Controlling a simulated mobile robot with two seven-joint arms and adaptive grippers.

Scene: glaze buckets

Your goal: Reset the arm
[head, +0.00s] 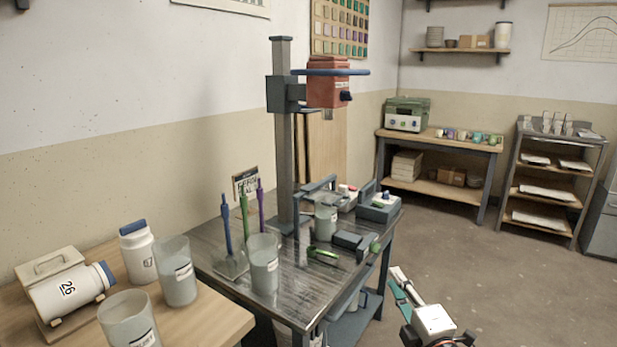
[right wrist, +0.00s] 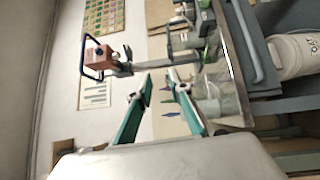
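My right gripper (head: 396,282) is in the lower right of the head view, in front of the steel-topped table and over the floor. In the right wrist view its two teal fingers (right wrist: 158,79) stand apart with nothing between them. My left gripper is not in the head view. The mixer stand (head: 284,150) rises from the dark table (head: 285,296), with a red mixer head (head: 328,88) high on it. A bucket (head: 326,219) stands below the head, by a clamp frame.
A wooden bench (head: 205,320) at lower left holds a white jar marked 26 (head: 66,291). Floor (head: 470,240) right of the table is clear.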

